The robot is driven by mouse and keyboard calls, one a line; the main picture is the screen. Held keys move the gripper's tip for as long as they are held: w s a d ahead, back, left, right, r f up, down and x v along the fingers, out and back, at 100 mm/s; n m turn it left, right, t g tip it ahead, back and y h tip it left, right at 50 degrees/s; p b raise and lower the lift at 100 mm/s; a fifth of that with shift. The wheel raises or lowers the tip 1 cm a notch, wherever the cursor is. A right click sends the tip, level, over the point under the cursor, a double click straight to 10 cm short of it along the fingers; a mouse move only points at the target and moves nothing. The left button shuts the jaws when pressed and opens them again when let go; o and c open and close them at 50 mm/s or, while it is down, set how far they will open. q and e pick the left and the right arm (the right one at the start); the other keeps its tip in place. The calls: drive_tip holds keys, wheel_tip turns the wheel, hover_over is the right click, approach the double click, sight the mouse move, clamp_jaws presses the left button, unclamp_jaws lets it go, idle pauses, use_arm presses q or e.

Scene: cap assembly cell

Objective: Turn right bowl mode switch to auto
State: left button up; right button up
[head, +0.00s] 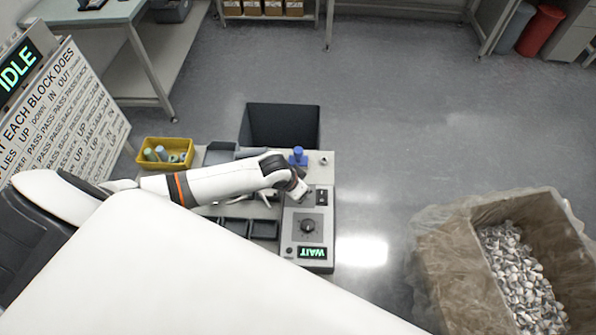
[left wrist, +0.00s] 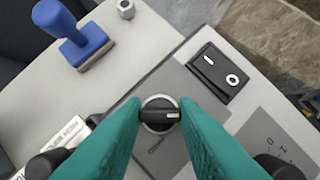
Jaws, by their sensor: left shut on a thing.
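A grey control box (head: 308,258) stands at the right end of the bench. In the left wrist view its panel (left wrist: 185,85) carries a small black rotary switch (left wrist: 160,114) with a white mark that points right in the picture. I take it for the mode switch; its label is too small to read. My left gripper (left wrist: 160,108) has its two teal fingers shut on this switch, one on each side. In the head view my left gripper (head: 300,194) is at the box's far end, and the wrist hides the switch. My right gripper is not in view.
A black rocker switch (left wrist: 219,73) sits close by on the panel. A larger dial (head: 307,226) and a green WAIT display (head: 312,252) are nearer on the box. A blue stamp-like handle (left wrist: 78,40) and a metal nut (left wrist: 125,8) are beyond. A carton of parts (head: 455,235) stands right.

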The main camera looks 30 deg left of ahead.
use_arm(q)
drive_tip(key=o, duration=1)
drive_tip(key=b+v, duration=0.1)
drive_tip(key=v, duration=1.1)
